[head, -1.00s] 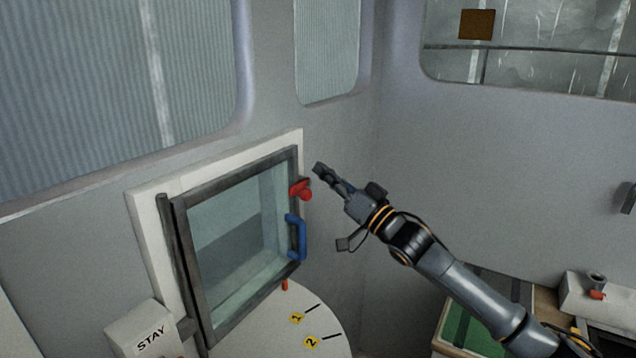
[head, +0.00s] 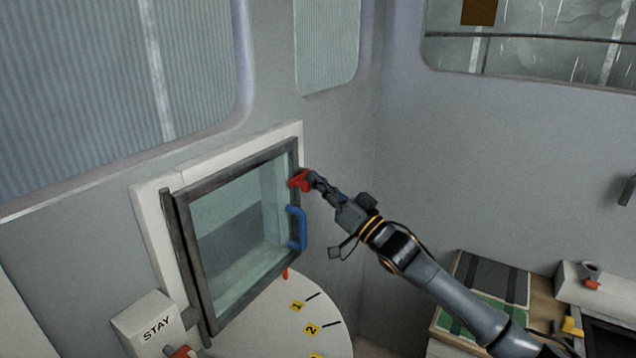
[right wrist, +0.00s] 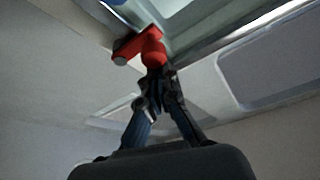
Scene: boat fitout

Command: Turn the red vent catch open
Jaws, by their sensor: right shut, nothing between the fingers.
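The red vent catch (head: 299,180) sits on the right edge of the dark-framed glass vent (head: 237,235), near its top corner. In the right wrist view the catch (right wrist: 140,45) shows as a red lever with a rounded hub. My right gripper (head: 313,178) is shut, with its fingertips at the catch's right side. In the right wrist view the gripper (right wrist: 155,75) has its tips right up against the hub or just short of it; I cannot tell whether they touch. Nothing is between the fingers. My left gripper is not in view.
A blue handle (head: 298,229) is on the vent frame below the catch. A round white plate with yellow number tags (head: 311,330) lies below the vent, beside a block marked STAY (head: 152,331). A counter with green items (head: 490,305) is at lower right.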

